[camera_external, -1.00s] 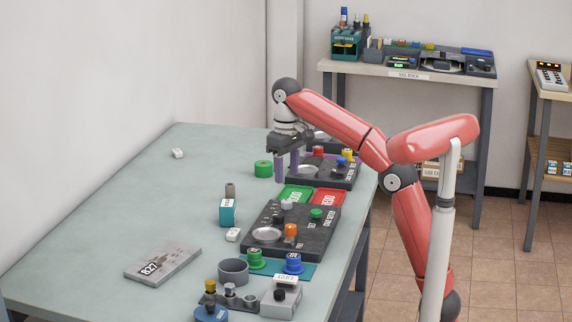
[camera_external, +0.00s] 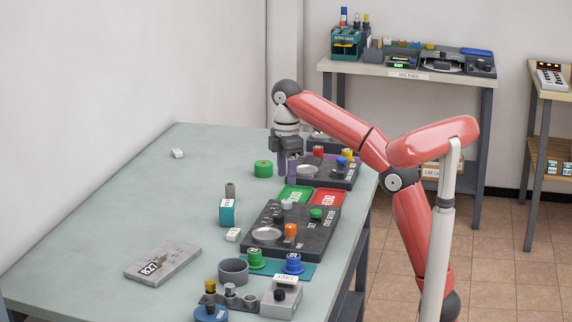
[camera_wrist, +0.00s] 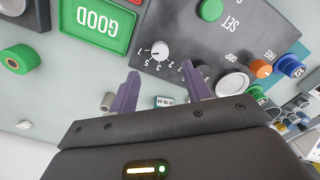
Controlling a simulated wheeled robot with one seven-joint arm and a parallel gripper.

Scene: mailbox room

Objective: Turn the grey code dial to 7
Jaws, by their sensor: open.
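In the external view the pale knob (camera_external: 287,204) sits near the far edge of the dark panel (camera_external: 312,243). My gripper (camera_external: 290,172) is above the far end of the table, by the second dark panel, clear of the dial. In the wrist view its two purple fingers (camera_wrist: 159,86) are apart with nothing between them.
A green GOOD tray (camera_wrist: 96,20) and a red tray (camera_external: 328,197) lie beside the dial's panel. A silver disc (camera_wrist: 232,83) and an orange knob (camera_wrist: 261,68) sit on it. A green cylinder (camera_external: 263,169) stands left of my gripper. The table's left side is mostly clear.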

